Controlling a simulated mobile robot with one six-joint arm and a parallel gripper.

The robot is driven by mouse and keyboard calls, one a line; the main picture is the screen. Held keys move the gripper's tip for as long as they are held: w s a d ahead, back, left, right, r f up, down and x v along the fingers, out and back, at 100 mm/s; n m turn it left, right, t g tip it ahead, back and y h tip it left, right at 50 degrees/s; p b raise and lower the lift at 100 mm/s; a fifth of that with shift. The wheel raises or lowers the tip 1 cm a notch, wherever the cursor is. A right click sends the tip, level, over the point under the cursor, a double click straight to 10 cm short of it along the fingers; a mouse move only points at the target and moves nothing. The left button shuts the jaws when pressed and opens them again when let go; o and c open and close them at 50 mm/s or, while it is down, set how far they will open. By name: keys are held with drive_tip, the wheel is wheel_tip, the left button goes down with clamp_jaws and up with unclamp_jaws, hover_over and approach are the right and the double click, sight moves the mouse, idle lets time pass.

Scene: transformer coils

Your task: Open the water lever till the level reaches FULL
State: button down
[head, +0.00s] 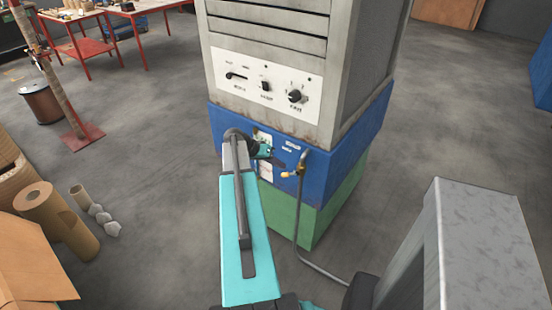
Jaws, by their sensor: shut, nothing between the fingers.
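A tall grey cabinet (262,45) stands on a blue tank section (345,150) with a green base (340,205). A white upright strip (265,171), perhaps the level gauge, shows on the blue front; my gripper partly covers it and I cannot read its level. A tap with a brass-coloured end (289,174), perhaps the water lever, sits right of the strip, with a grey hose hanging from it. My gripper (277,157) is small in view, shut and empty, in front of the blue face, just left of and above the tap. I cannot tell if it touches anything.
A panel with knobs (267,82) is on the cabinet above. The hose (305,255) runs down to the floor at front right. Cardboard tubes (62,215) and boxes lie at left. Red tables (105,20) stand behind. The floor (150,150) left of the cabinet is clear.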

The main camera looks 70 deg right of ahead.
drive_tip(key=shift+s+a+f, duration=0.15)
drive_tip(key=shift+f, duration=0.2)
drive_tip(key=shift+s+f, duration=0.1)
drive_tip(key=shift+s, duration=0.1)
drive_tip(key=shift+f, duration=0.1)
